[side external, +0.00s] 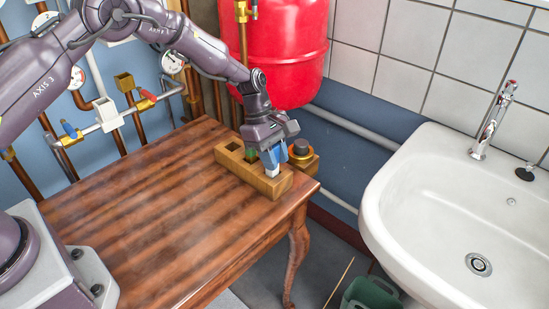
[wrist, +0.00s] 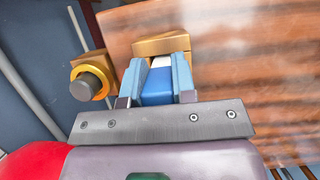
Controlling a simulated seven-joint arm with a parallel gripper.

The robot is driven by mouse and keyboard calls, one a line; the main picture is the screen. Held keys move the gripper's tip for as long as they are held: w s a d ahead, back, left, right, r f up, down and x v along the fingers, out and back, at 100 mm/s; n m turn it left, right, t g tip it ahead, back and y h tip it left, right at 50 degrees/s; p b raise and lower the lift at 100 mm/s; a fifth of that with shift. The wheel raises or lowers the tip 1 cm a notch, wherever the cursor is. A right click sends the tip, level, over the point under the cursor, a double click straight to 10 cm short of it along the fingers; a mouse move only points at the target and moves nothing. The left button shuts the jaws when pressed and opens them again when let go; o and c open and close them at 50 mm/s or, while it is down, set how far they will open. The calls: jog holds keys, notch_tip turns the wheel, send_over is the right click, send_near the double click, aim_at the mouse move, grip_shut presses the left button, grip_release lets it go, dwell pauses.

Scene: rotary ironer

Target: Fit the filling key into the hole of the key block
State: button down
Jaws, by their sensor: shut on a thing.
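My gripper (side external: 271,162) is shut on a blue key with a white end, which appears to be the filling key (wrist: 158,85). It shows between the two light-blue fingers in the wrist view. In the side view, the gripper points down at the near end of a wooden rack (side external: 236,172). The key's white end is at the rack; whether it sits in a slot or just above cannot be told. A white block (side external: 107,114) on the wall pipe at the left, between blue-handled and red-handled valves, appears to be the key block.
The rack stands on a wooden table (side external: 150,210), with a green piece (side external: 251,155) in one slot. Beside it is a dark knob with a brass collar (side external: 301,149). A brass square cup (side external: 124,82) is above the pipe. A red tank (side external: 285,50) hangs behind. The table's left is clear.

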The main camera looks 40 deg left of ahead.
jog(key=shift+f, duration=0.35)
jog(key=c, duration=0.9)
grip_release()
jog(key=shift+f, duration=0.1)
jog(key=shift+c, duration=0.2)
